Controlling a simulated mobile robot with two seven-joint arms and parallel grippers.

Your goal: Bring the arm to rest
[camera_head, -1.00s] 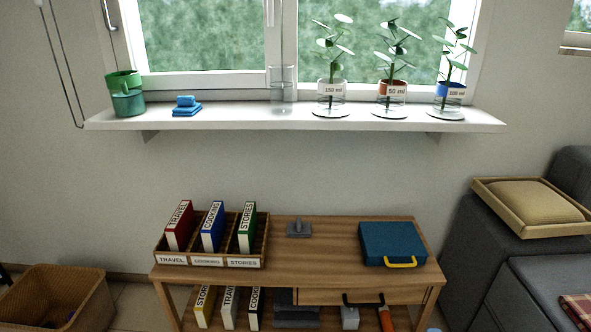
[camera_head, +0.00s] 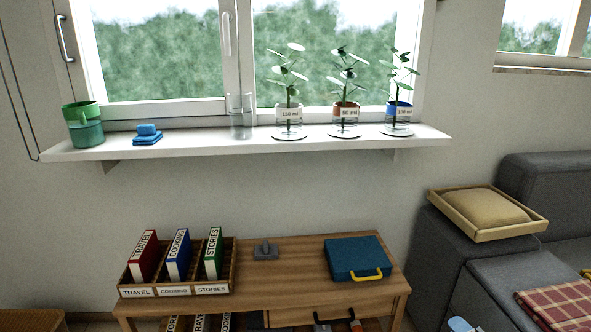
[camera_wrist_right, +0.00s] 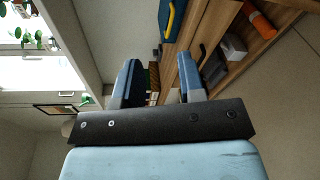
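My right gripper (camera_wrist_right: 158,78) shows in the right wrist view. Its two blue-grey fingers stand apart with nothing between them. It is in free air, with the wooden table (camera_wrist_right: 205,25) beyond it. In the head view only a small pale blue part of my arm shows at the bottom edge, right of the table (camera_head: 285,270); no fingers show there. My left gripper is in neither view.
The table carries a book organizer (camera_head: 195,288) and a blue case (camera_head: 355,257). A grey sofa (camera_head: 450,240) stands at right.

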